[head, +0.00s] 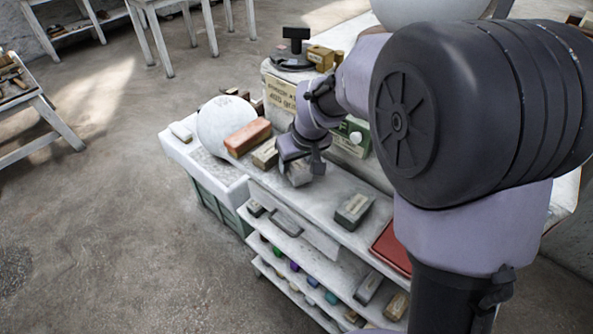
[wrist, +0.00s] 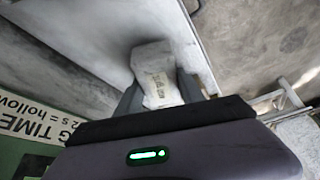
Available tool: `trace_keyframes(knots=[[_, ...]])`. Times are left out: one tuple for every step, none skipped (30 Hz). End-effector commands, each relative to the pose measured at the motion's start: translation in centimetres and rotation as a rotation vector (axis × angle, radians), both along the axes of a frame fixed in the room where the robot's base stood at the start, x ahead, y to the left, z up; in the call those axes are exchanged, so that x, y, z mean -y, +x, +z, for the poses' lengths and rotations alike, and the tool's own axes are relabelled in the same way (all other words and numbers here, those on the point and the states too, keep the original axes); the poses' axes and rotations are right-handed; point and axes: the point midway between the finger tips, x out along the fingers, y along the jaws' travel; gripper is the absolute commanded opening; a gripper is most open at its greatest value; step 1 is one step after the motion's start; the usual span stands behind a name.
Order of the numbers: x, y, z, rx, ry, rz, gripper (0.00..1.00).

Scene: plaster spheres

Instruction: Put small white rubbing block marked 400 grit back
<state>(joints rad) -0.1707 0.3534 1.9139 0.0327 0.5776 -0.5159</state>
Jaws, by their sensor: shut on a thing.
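A small white block (wrist: 156,75) with dark lettering is between my gripper's (wrist: 158,92) two fingers in the wrist view; the lettering is too small to read. My gripper is shut on it. In the head view, my gripper (head: 299,168) is over the front part of the white bench top, and the pale block (head: 298,175) shows below it. I cannot tell whether the block touches the surface. A tan block (head: 265,153) and an orange-red block (head: 247,137) lie just to its left. A grey labelled block (head: 354,209) lies to its right.
A large white sphere (head: 226,126) stands left of the blocks. A green box (head: 352,136) stands behind my gripper. Shelves (head: 320,268) below the bench top hold several small blocks. A red flat item (head: 392,248) lies at the right. Bench top between gripper and grey block is clear.

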Motion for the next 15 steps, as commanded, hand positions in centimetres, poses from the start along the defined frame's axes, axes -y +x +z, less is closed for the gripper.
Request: trace_keyframes(knots=[[-0.01, 0.01, -1.27, 0.001, 0.000, 0.000, 0.00], [-0.01, 0.04, -1.43, 0.002, 0.001, 0.000, 0.00], [-0.01, 0.05, -1.36, 0.002, 0.001, -0.001, 0.00], [-0.02, 0.06, -1.23, 0.003, 0.002, -0.001, 0.00], [-0.01, 0.06, -1.14, 0.003, 0.001, -0.001, 0.00], [0.00, 0.06, -1.10, 0.003, 0.001, -0.001, 0.00], [-0.01, 0.06, -1.09, 0.003, 0.001, -0.001, 0.00], [0.00, 0.06, -1.10, 0.003, 0.001, -0.001, 0.00], [0.00, 0.06, -1.21, 0.003, 0.001, -0.001, 0.00], [0.00, 0.05, -1.34, 0.002, 0.000, -0.001, 0.00], [0.00, 0.05, -1.46, 0.002, 0.000, -0.001, 0.00], [0.00, 0.02, -1.56, 0.001, 0.001, -0.001, 0.47], [0.00, 0.02, -1.48, 0.001, 0.001, -0.001, 0.53], [0.00, 0.02, -1.45, 0.001, 0.001, -0.001, 0.59], [0.00, 0.02, -1.44, 0.001, 0.001, -0.001, 0.67]])
